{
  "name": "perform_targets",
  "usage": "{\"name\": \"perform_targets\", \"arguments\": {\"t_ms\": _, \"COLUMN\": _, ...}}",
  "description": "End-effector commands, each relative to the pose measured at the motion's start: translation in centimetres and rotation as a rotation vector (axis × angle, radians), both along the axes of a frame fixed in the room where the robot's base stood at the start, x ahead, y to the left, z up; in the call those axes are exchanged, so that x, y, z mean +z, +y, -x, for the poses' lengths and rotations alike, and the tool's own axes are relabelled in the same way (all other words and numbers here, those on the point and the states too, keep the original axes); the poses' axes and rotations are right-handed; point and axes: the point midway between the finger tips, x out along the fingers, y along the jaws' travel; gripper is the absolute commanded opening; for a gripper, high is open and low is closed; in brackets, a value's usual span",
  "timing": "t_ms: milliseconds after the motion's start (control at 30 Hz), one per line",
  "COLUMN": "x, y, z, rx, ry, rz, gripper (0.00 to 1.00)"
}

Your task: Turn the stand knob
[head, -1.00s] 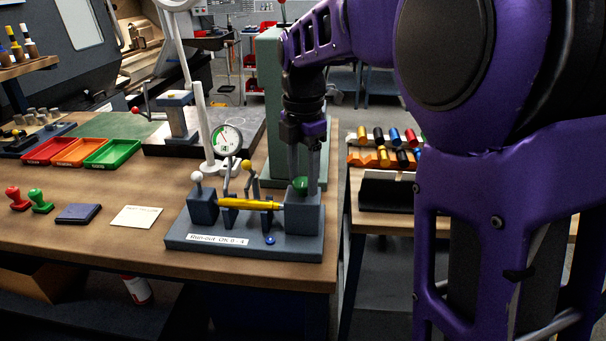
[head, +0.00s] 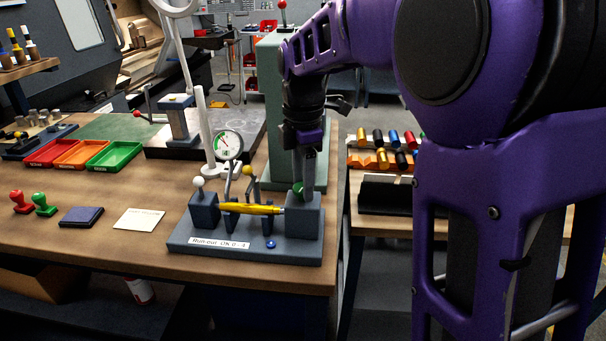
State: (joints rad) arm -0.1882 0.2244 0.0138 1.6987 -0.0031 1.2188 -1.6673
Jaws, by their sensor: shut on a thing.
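The run-out stand (head: 215,248) is a blue-grey base with two end blocks near the front right of the wooden bench. A yellow shaft (head: 250,208) lies level between the blocks. The green knob (head: 298,189) sits on top of the right block. My gripper (head: 302,183) points down from above, its jaws shut on the knob, and its fingers partly hide it. A dial gauge (head: 228,146) with a round white face stands behind the shaft. A small blue knob (head: 271,244) is on the base in front.
Red, orange and green trays (head: 112,154) lie at the back left. Red and green stamps (head: 42,204), an ink pad (head: 81,217) and a paper card (head: 139,219) lie left of the stand. A tall green column (head: 273,110) rises close behind my gripper.

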Motion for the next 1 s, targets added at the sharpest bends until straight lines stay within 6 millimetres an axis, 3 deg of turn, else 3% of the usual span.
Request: {"name": "perform_targets", "arguments": {"t_ms": 1000, "x": 0.22, "y": 0.01, "z": -0.03, "rx": -0.964, "ry": -0.002, "rz": 0.0, "gripper": 0.0}}
